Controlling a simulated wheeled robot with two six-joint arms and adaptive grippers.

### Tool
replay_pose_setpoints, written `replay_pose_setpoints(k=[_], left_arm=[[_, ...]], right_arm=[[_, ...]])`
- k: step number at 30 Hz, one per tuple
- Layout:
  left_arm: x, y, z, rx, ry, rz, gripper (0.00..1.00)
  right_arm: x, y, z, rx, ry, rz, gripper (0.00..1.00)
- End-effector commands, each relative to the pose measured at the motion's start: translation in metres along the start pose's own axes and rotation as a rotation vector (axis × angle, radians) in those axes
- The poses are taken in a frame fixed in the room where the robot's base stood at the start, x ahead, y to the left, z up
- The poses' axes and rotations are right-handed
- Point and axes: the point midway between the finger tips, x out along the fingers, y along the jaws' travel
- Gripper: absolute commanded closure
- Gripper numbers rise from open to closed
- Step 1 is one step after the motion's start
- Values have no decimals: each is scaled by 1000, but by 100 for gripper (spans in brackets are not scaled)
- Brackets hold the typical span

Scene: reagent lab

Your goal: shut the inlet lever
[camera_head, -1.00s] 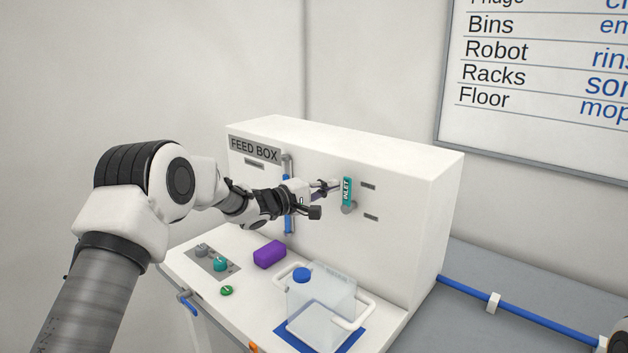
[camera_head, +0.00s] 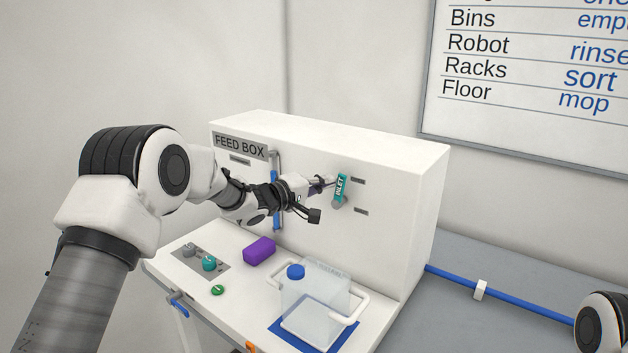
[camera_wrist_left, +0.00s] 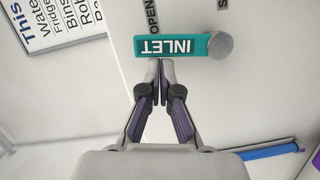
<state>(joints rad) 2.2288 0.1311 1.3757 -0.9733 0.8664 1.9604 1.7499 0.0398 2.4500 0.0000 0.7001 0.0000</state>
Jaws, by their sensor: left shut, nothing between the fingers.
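The inlet lever (camera_head: 341,187) is a teal bar lettered INLET on the front of the white feed box (camera_head: 400,250). It stands nearly upright from a grey pivot at its lower end, leaning slightly right. In the left wrist view the lever (camera_wrist_left: 180,46) lies across the top, with an OPEN label beside its free end and a partly cut-off label near the pivot. My left gripper (camera_head: 331,181) is shut and empty, at the lever's left side near its upper part. In the left wrist view its fingertips (camera_wrist_left: 160,63) meet the lever's edge; I cannot tell whether they touch.

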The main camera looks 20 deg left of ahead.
Motion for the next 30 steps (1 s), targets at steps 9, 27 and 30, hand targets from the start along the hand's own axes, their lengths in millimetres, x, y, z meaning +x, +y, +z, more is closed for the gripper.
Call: replay_pose_setpoints(k=[9,27,30], left_arm=[[11,10,26,281,-2,-70,100],[19,0,61,835,-1,-209,100],[20,-2,65,926,-1,-232,100]], right_arm=[[-10,0,0,0,0,0,0],[17,0,0,0,0,0,0],[24,0,0,0,0,0,0]])
